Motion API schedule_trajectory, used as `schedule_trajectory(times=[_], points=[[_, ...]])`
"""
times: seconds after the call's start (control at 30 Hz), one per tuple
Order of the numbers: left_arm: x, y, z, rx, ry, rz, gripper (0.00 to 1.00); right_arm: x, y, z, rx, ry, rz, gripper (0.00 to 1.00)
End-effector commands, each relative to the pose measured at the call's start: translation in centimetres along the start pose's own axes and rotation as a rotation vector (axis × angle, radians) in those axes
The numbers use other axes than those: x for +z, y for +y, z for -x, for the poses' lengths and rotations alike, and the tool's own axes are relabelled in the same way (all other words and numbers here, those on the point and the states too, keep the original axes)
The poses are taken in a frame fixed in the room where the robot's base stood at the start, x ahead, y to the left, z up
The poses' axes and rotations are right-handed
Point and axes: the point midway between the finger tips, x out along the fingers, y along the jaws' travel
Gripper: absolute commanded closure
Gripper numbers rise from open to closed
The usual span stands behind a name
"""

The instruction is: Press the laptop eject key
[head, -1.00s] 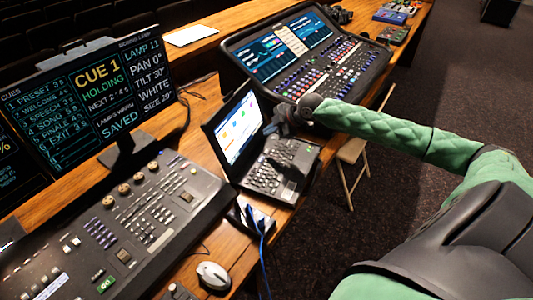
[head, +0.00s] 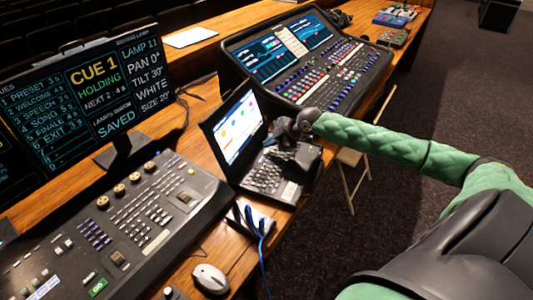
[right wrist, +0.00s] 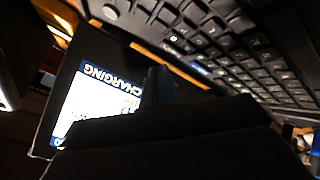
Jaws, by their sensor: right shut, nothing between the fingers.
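The open laptop has its lit screen (head: 235,125) facing the keyboard (head: 266,174) near the middle of the head view. My right gripper (head: 303,156) is above the right part of the keyboard and hides some keys. In the right wrist view, my dark fingers (right wrist: 158,82) are shut and empty, with rows of keys (right wrist: 240,50) close beyond them. I cannot make out which key is the eject key, nor whether the fingertips touch a key. My left gripper is not in view.
A large lighting console (head: 310,60) stands behind the laptop. Another console (head: 110,235), a monitor (head: 95,90) and a white mouse (head: 210,279) are to the left. A blue cable (head: 262,250) hangs over the front desk edge.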

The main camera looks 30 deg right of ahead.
Motion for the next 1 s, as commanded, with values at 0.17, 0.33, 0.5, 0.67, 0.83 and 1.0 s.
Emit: schedule_trajectory(times=[0.17,0.33,0.5,0.67,0.83,1.0], points=[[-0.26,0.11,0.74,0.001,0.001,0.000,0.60,0.25,-0.27,-0.37,0.000,0.000,0.000,1.00],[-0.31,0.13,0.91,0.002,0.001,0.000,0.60,0.28,-0.30,-0.41,0.000,0.000,0.001,1.00],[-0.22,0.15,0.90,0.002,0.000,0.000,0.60,0.27,-0.30,-0.40,0.000,0.000,0.000,1.00],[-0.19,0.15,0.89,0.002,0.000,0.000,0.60,0.27,-0.29,-0.40,0.000,0.000,0.000,1.00],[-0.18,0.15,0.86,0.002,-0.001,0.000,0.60,0.27,-0.29,-0.40,0.000,0.000,0.000,1.00],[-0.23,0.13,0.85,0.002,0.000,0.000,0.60,0.27,-0.29,-0.40,0.000,0.000,0.000,1.00]])
